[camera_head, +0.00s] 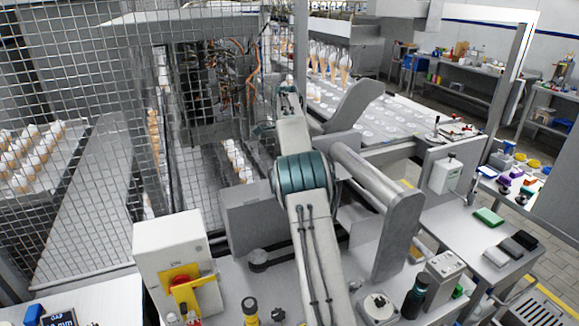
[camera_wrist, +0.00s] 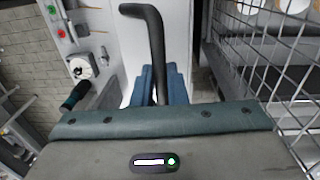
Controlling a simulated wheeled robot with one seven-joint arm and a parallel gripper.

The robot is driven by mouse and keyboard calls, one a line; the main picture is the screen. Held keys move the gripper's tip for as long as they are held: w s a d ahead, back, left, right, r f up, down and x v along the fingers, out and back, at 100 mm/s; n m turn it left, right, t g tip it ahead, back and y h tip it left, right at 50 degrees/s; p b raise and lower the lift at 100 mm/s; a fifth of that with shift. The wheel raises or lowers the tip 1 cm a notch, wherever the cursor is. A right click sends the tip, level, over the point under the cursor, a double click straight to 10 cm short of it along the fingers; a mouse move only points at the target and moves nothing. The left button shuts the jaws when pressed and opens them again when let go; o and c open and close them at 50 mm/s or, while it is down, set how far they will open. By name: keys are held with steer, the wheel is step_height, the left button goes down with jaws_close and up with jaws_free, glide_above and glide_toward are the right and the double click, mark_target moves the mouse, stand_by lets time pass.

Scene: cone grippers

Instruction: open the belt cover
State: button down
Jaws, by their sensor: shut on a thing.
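In the wrist view my gripper (camera_wrist: 161,78) has its two blue fingers closed around the lower part of a bent black handle (camera_wrist: 152,35). The handle rises between the fingers and bends left at its top. A pale flat surface (camera_wrist: 112,25) lies behind it; I cannot tell whether this is the belt cover. In the head view my arm reaches up the middle of the picture and hides the gripper and handle. Whether the cover is open or closed cannot be told.
A wire mesh guard (camera_head: 80,120) stands at the left. A white box with a red and yellow switch (camera_head: 170,245) stands at the front left. A button box (camera_head: 445,266) and a dark bottle (camera_head: 415,299) stand at the front right. A conveyor (camera_head: 375,112) runs behind.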

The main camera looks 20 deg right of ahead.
steer(key=shift+a+f, duration=0.15)
steer(key=shift+f, duration=0.4)
steer(key=c, duration=1.7)
jaws_free()
steer(key=shift+c, duration=0.2)
steer(key=shift+o, duration=1.4)
steer(key=shift+w+f, duration=0.1)
steer(key=shift+w, duration=0.3)
steer(key=shift+s+r, duration=0.25)
steer(key=shift+w+r, duration=0.1)
steer(key=shift+r, duration=0.5)
steer(key=r, duration=0.3)
steer(key=shift+d, duration=0.2)
steer(key=s+d+r+b, duration=0.2)
steer(key=s+d+r, duration=0.4)
steer(key=s+d, duration=0.2)
steer(key=shift+s+r, duration=0.25)
steer(key=shift+r, duration=0.15)
steer(key=shift+r, duration=0.1)
